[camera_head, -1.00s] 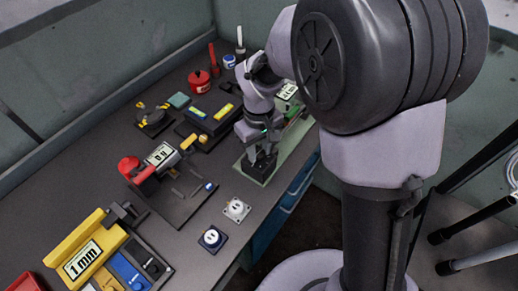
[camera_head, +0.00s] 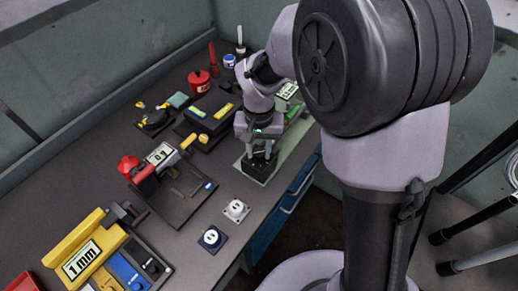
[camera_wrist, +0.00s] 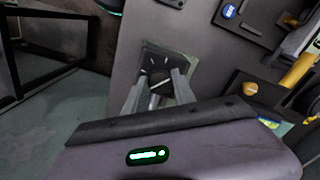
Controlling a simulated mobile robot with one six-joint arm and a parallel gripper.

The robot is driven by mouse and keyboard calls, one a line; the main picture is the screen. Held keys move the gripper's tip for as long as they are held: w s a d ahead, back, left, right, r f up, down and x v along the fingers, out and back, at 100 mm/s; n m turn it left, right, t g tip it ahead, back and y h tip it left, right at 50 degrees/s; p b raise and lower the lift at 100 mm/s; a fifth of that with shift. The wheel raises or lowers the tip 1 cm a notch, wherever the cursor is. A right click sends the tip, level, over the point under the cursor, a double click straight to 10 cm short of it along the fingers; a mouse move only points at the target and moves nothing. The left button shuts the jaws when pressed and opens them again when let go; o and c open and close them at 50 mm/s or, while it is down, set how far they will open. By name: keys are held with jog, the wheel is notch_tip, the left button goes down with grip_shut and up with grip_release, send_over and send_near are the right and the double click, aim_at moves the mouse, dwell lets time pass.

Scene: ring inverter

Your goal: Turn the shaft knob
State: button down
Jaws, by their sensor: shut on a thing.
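The shaft knob (camera_wrist: 160,80) is a dark knob on a dark square block with white tick marks, seen in the wrist view. In the head view the block (camera_head: 259,174) sits on the pale green mat near the bench's front edge. My gripper (camera_wrist: 157,92) has one grey finger on each side of the knob and is shut on it. In the head view my gripper (camera_head: 260,157) points down onto the block, and the knob itself is hidden behind it.
The green mat (camera_head: 248,180) carries the block and a display at its far end. A dark tray with a red-ended device and display (camera_head: 161,154) stands left. Two round sockets (camera_head: 236,209) lie in front. A yellow "1 mm" display (camera_head: 82,260) is front left.

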aim_at(259, 153)
dwell(0.4)
jog(key=c, duration=1)
grip_release()
jog(key=shift+c, duration=0.2)
notch_tip(259, 153, up, 18)
jog(key=p, duration=0.6)
jog(key=shift+f, duration=0.25)
jog(key=s+d+m+t+y+b, duration=0.1)
jog(key=s+d+t+b, duration=0.2)
jog(key=s, duration=0.5)
jog(key=s+d+m+t+y+b, duration=0.1)
jog(key=s+d+m+t+b, duration=0.1)
jog(key=s+d, duration=0.3)
jog(key=s+b, duration=0.1)
jog(key=s, duration=0.3)
jog(key=shift+d+t, duration=0.25)
jog(key=shift+t, duration=0.15)
